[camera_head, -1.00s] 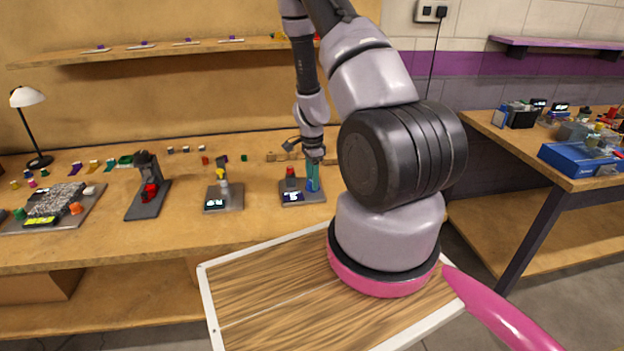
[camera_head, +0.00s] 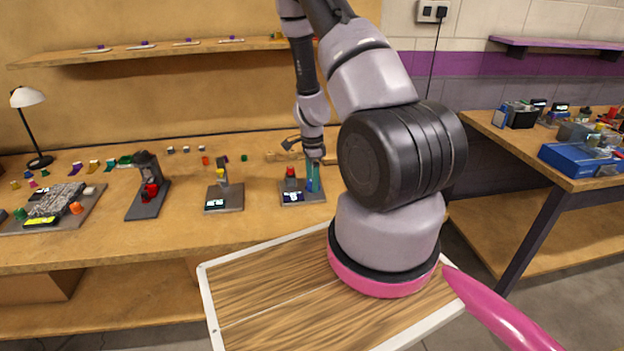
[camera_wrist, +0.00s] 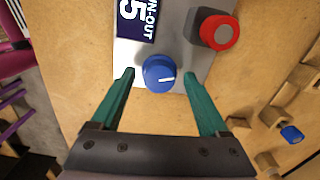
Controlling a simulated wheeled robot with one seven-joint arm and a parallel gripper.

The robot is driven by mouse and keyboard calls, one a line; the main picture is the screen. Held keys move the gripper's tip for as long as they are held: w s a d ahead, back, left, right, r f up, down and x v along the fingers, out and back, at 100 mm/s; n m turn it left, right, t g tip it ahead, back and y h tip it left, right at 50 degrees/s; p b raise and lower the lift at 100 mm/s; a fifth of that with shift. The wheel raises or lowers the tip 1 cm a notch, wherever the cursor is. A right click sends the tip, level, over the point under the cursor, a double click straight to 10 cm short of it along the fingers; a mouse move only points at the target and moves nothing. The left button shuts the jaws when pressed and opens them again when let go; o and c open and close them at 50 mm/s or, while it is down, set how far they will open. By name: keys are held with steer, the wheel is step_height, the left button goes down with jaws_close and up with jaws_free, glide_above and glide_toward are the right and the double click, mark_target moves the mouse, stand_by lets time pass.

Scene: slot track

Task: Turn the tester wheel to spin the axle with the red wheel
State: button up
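The tester (camera_head: 303,199) is a grey plate on the bench below my gripper. It carries a round blue knob (camera_wrist: 159,73) with a white mark, which I take as the tester wheel, and a red wheel (camera_wrist: 220,32). The red wheel also shows in the head view (camera_head: 291,172). A dark display (camera_wrist: 137,18) reads "5" and part of "RUN-OUT". My gripper (camera_wrist: 160,76) is open, its teal fingertips on either side of the blue knob with a visible gap at each side. In the head view my gripper (camera_head: 313,178) points down over the plate's right part.
A grey plate with a yellow-topped post (camera_head: 224,197) stands left of the tester, and a black stand with a red part (camera_head: 148,190) is further left. Wooden blocks (camera_wrist: 283,95) and a small blue piece (camera_wrist: 291,134) lie beside the tester.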

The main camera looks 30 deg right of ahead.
step_height(320, 180, up, 11)
stand_by(0.7)
stand_by(0.3)
steer(key=s+a+r+n+t+y, duration=0.15)
steer(key=a+r+n, duration=0.3)
steer(key=r, duration=0.75)
steer(key=s+a+r+n+t+y, duration=0.1)
steer(key=s+a+r+n+t, duration=0.3)
steer(key=r, duration=0.7)
steer(key=s+a+r+n+t, duration=0.1)
steer(key=s+a+r+n, duration=0.1)
steer(key=s+r+n, duration=0.2)
steer(key=s+a+r+n, duration=0.2)
steer(key=s+r+n, duration=0.1)
steer(key=s+r, duration=0.6)
steer(key=shift+s+a+n+t, duration=0.25)
steer(key=shift+s+n+t, duration=0.1)
steer(key=shift+s, duration=0.3)
steer(key=shift+r+h, duration=0.1)
steer(key=shift+h, duration=0.15)
steer(key=shift+c, duration=0.3)
